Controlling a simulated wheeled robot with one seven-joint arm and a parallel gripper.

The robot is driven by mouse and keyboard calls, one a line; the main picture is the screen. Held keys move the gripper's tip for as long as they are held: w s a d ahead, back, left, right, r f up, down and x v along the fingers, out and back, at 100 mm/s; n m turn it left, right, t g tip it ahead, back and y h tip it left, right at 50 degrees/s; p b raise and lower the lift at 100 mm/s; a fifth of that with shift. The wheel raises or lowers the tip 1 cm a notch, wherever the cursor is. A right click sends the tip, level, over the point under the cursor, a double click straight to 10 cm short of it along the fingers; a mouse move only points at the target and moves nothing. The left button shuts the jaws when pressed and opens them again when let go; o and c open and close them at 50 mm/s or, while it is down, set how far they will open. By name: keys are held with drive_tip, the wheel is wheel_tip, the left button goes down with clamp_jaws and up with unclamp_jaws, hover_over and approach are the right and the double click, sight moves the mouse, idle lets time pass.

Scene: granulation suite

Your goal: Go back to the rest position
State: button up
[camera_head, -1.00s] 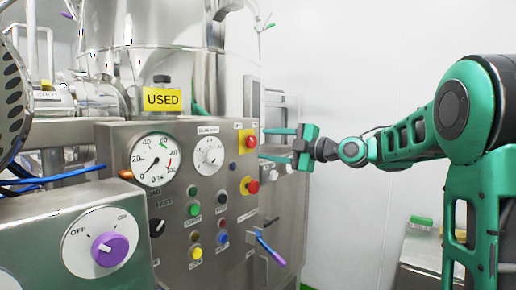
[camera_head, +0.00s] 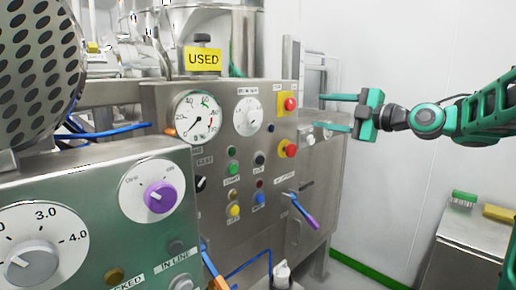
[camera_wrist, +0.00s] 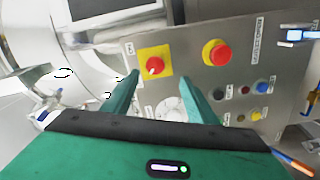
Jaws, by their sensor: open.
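My gripper (camera_head: 343,112) is open and empty, at the right of the steel control panel in the head view. Its two green fingers point left toward the panel's right edge. In the wrist view my gripper (camera_wrist: 160,92) has its fingers apart, with the panel face seen beyond and between them. The control panel (camera_head: 215,150) carries a dial gauge (camera_head: 197,117), a white knob dial (camera_head: 248,116), a red button on yellow (camera_head: 290,104) and a red mushroom button (camera_head: 287,149). The red button on yellow (camera_wrist: 154,66) and the mushroom button (camera_wrist: 216,52) also show in the wrist view.
A nearer panel with a purple knob (camera_head: 160,196) and a numbered dial (camera_head: 35,258) fills the lower left. A purple-tipped lever (camera_head: 304,212) sticks out low on the machine. A steel cabinet (camera_head: 470,240) stands at lower right. Open space lies right of the machine.

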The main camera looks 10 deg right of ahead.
drive_tip(key=s+d+f+m+g+h, duration=0.35)
drive_tip(key=s+f+m, duration=0.35)
drive_tip(key=f, duration=0.4)
drive_tip(key=s+d+f+m+g+h, duration=0.35)
drive_tip(key=s+f+m, duration=0.35)
drive_tip(key=f, duration=0.4)
drive_tip(key=s+d+f+m+g+h, duration=0.1)
drive_tip(key=s+f+m+g, duration=0.1)
drive_tip(key=s, duration=0.7)
drive_tip(key=s+d+f+m+g+h, duration=0.1)
drive_tip(key=s+f+m+g, duration=0.2)
drive_tip(key=s+f+m, duration=0.2)
drive_tip(key=s+d+f+m+g+h, duration=0.1)
drive_tip(key=s+f+m, duration=0.3)
drive_tip(key=s, duration=0.9)
drive_tip(key=m+g, duration=0.1)
drive_tip(key=m, duration=0.1)
drive_tip(key=shift+d+m+g, duration=0.15)
drive_tip(key=shift+m+g, duration=0.25)
drive_tip(key=shift+f, duration=0.1)
drive_tip(key=shift+w+f, duration=0.25)
drive_tip(key=shift+w, duration=0.4)
